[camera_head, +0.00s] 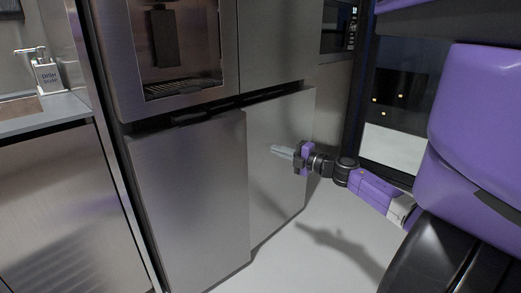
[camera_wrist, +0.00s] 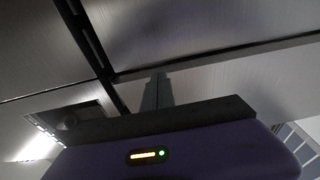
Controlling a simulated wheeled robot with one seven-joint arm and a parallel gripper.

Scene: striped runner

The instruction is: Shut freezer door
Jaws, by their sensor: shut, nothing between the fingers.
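The steel fridge-freezer has two lower doors, a left one (camera_head: 190,200) and a right one (camera_head: 282,205). A dark gap runs above both. The left door seems to stand slightly forward of the right one, but I cannot tell how far either is ajar. Which is the freezer door is not marked. My gripper (camera_head: 279,152) is shut and empty in front of the right door's upper part, its fingers pointing left. I cannot tell whether it touches the door. In the wrist view the shut fingers (camera_wrist: 157,88) show against steel panels and dark seams.
A water dispenser (camera_head: 178,50) is set in the upper left door. A counter (camera_head: 40,117) with a soap bottle (camera_head: 47,76) stands at the left. The pale floor (camera_head: 310,262) is clear before the right door. A dark glazed panel (camera_head: 405,95) stands at the right.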

